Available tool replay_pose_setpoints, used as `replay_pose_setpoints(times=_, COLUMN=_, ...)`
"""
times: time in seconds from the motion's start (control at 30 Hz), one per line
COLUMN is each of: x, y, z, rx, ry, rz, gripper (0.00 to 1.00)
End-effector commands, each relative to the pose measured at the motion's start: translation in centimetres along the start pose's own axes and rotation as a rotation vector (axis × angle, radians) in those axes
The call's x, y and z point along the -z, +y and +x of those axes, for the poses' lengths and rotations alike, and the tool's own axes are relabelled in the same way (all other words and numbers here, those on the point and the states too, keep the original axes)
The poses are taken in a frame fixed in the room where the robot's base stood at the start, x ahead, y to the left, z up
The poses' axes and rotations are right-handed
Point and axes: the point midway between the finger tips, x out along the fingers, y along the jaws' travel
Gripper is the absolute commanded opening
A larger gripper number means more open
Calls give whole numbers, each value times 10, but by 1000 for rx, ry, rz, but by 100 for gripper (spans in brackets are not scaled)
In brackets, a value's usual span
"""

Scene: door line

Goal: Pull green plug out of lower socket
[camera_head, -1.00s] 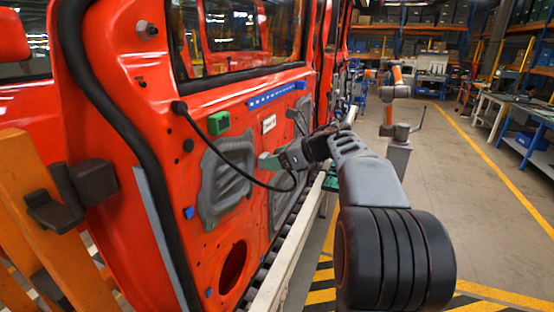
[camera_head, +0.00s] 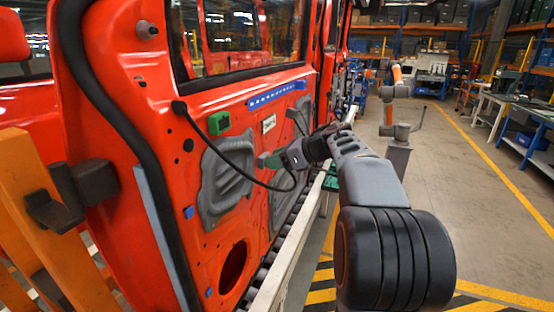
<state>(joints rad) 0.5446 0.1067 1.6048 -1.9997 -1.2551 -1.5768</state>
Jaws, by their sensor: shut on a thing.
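My gripper (camera_head: 283,159) is at the inner face of the red door, shut on the green plug (camera_head: 268,160). The plug shows as a small dull green block at the jaw tips, on the door side. A black cable loops from a round grommet at the upper left of the door down to the gripper. The lower socket is not clearly visible behind the plug and jaws. I cannot tell whether the plug is still seated in it. A bright green socket block (camera_head: 219,123) sits higher and to the left on the door.
The red door (camera_head: 150,75) fills the left side, with grey panels, a blue strip (camera_head: 277,95) and a white label near the gripper. An orange post (camera_head: 45,215) with black brackets stands at the left. A pale rail runs below the door. The floor to the right is open.

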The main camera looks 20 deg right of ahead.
Motion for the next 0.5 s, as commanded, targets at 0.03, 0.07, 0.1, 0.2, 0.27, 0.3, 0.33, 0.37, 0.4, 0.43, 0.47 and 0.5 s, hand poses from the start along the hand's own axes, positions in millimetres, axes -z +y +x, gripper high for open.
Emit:
replay_pose_setpoints(times=0.03, x=0, y=0, z=-1, rx=1, ry=0, rz=0, gripper=0)
replay_pose_setpoints(times=0.07, x=0, y=0, z=-1, rx=1, ry=0, rz=0, gripper=0)
replay_pose_setpoints(times=0.1, x=1, y=0, z=-1, rx=1, ry=0, rz=0, gripper=0)
replay_pose_setpoints(times=0.2, x=2, y=0, z=-3, rx=0, ry=0, rz=0, gripper=0)
replay_pose_setpoints(times=0.27, x=2, y=0, z=-4, rx=0, ry=0, rz=0, gripper=0)
replay_pose_setpoints(times=0.3, x=2, y=0, z=-4, rx=1, ry=1, rz=0, gripper=0)
replay_pose_setpoints(times=0.33, x=3, y=0, z=-5, rx=1, ry=1, rz=0, gripper=0)
replay_pose_setpoints(times=0.37, x=3, y=0, z=-6, rx=1, ry=1, rz=0, gripper=0)
replay_pose_setpoints(times=0.4, x=4, y=-1, z=-6, rx=2, ry=1, rz=1, gripper=0)
replay_pose_setpoints(times=0.43, x=4, y=-1, z=-6, rx=1, ry=1, rz=0, gripper=0)
replay_pose_setpoints(times=0.47, x=4, y=-1, z=-7, rx=2, ry=1, rz=0, gripper=0)
replay_pose_setpoints(times=0.5, x=4, y=-1, z=-7, rx=2, ry=1, rz=0, gripper=0)
